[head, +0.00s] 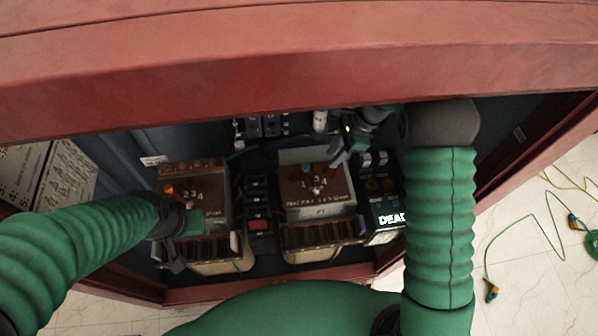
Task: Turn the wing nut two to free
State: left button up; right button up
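Two brown-topped transformers stand side by side in the open red cabinet, the left one (212,180) and the right one (335,206). Both tops carry numbers including 2, 3 and 4 and small fittings; which fitting is wing nut two is too small to tell. My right gripper (338,156) is beside the upper right edge of the right transformer, close to its top; I see no clear contact. My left gripper (176,262) is low at the front left of the left transformer, partly hidden by its own wrist. The finger gaps of both grippers are unclear.
The red cabinet frame (300,70) crosses the top and closes in both sides. A narrow block with a red switch (260,224) stands between the transformers. A dark box marked DEAD (386,221) is at the right. Green cables (535,240) lie on the floor outside.

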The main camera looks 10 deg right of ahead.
jog(key=s+f, duration=0.1)
jog(key=s, duration=0.2)
jog(key=p, duration=0.2)
send_near(316, 188)
jog(key=d+f, duration=0.2)
jog(key=a+f, duration=0.3)
jog(key=f, duration=0.1)
jog(key=shift+w+f+p, duration=0.1)
jog(key=shift+w+p, duration=0.25)
jog(key=a, duration=0.1)
jog(key=a+f, duration=0.2)
jog(key=shift+s+a, duration=0.15)
jog(key=shift+s, duration=0.25)
jog(key=shift+d+f, duration=0.1)
jog(key=shift+d, duration=0.35)
jog(key=shift+w+d+f, duration=0.2)
jog(key=shift+d, duration=0.5)
jog(key=shift+c, duration=1.1)
jog(key=shift+d, duration=0.15)
jog(key=shift+c, duration=1.3)
grip_shut()
jog(key=shift+a+r, duration=0.2)
jog(key=shift+a, duration=0.6)
pick_arm(q)
jog(key=d+r, duration=0.1)
jog(key=s+d+r, duration=0.1)
jog(key=r, duration=0.1)
jog(key=s+d+r, duration=0.1)
jog(key=shift+s+r, duration=0.15)
